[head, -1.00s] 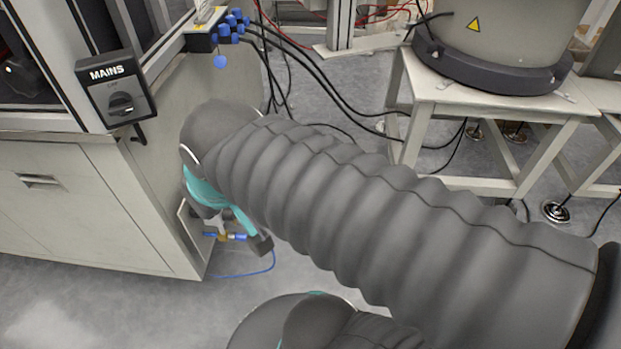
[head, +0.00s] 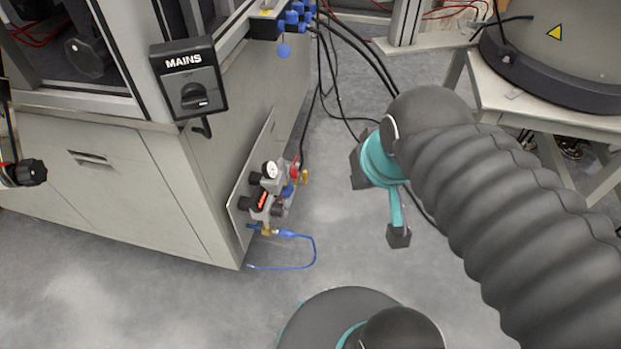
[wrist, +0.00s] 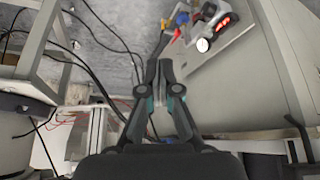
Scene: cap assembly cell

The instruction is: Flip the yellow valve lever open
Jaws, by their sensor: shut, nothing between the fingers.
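The yellow valve lever (head: 304,177) is a small yellow piece at the right end of the valve unit (head: 270,190), low on the side of the cabinet. It also shows in the wrist view (wrist: 177,33), just beyond my fingertips in the picture. My gripper (wrist: 158,62) is shut and empty, its fingers pointing toward the valve unit. In the head view my arm's end is right of the valve unit, with floor visible between them. I cannot tell the lever's exact angle.
A round white gauge (head: 270,169) and a blue hose (head: 313,250) are on the valve unit. The MAINS switch box (head: 190,80) is above on the cabinet (head: 100,190). Black cables (head: 345,48) hang behind. A white table (head: 545,125) stands at right.

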